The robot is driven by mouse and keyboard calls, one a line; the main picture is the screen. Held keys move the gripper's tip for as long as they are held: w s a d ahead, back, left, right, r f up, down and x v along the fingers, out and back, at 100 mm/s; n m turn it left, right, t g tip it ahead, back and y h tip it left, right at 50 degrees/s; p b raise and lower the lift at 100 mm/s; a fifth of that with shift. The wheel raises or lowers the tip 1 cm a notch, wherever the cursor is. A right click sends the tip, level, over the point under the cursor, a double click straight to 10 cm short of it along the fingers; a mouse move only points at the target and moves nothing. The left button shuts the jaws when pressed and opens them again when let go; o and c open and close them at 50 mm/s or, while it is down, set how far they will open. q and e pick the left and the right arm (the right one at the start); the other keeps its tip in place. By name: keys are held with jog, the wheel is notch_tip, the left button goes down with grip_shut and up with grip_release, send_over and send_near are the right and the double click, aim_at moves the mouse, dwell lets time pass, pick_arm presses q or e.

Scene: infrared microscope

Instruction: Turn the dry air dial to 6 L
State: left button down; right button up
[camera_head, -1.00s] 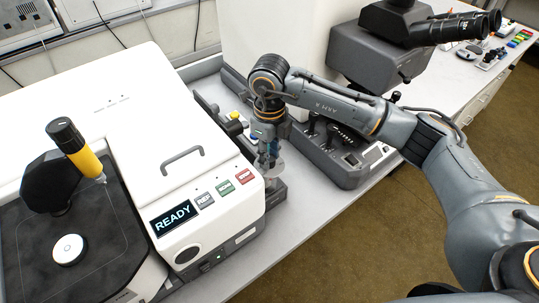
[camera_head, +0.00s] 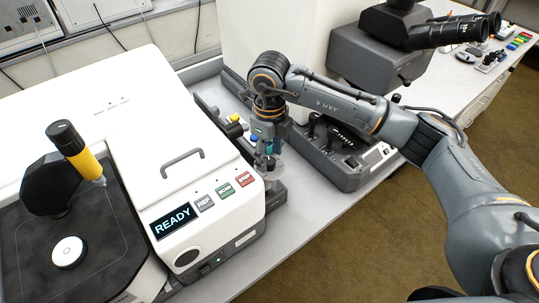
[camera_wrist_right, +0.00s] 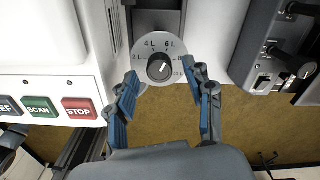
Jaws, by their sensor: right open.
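The dry air dial (camera_wrist_right: 160,68) is a dark round knob on a grey disc with printed litre marks, with 4 L and 6 L readable at its top. A white mark on the knob points up and right, toward the 6 L side. In the head view, the dial's disc (camera_head: 271,168) shows just below my right gripper (camera_head: 266,146). In the right wrist view, my right gripper (camera_wrist_right: 160,76) is open, its blue-padded fingers on either side of the dial and apart from the knob. My left gripper is not in view.
The white instrument (camera_head: 130,110) with its READY display (camera_head: 174,219) and REF, SCAN and STOP buttons stands left of the dial. A dark control unit (camera_head: 345,160) stands close on the right. Bench top is free in front (camera_head: 275,235).

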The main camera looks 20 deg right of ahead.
aim_at(270, 161)
notch_tip(270, 161, up, 11)
dwell(0.3)
jog(key=shift+f, duration=0.1)
dwell(0.4)
